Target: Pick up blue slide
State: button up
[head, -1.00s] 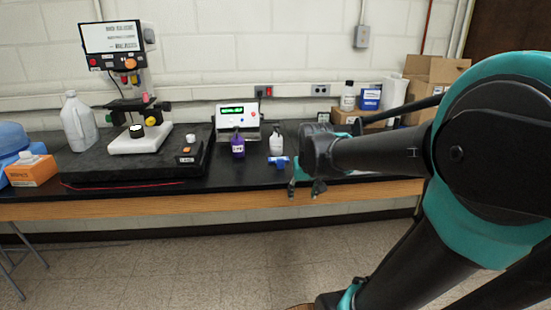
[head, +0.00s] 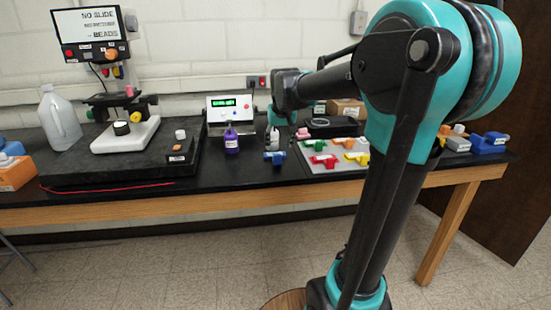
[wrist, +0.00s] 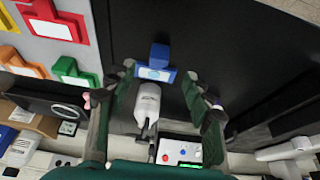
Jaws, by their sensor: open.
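The blue slide (head: 275,157) lies on the black bench top, left of the grey-white board, near a small white bottle (head: 273,137). In the wrist view the blue slide (wrist: 157,63) shows between and just beyond my fingertips, with a pale label on it. My gripper (wrist: 158,78) is open, one finger on each side, with nothing held. It is above the bench, and I cannot tell the height. In the head view my arm reaches over the bench behind the slide, and the fingers are hard to make out.
A light board (head: 316,167) with green, orange, red and yellow pieces lies right of the slide. A purple bottle (head: 231,142) and a white device with a green display (head: 231,108) stand to the left and behind. The bench in front of the slide is clear.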

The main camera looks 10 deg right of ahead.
aim_at(278, 155)
jog(key=shift+w+x, duration=0.2)
jog(key=shift+x, duration=4.15)
jog(key=shift+r, duration=0.15)
grip_shut()
jog(key=shift+r, duration=0.1)
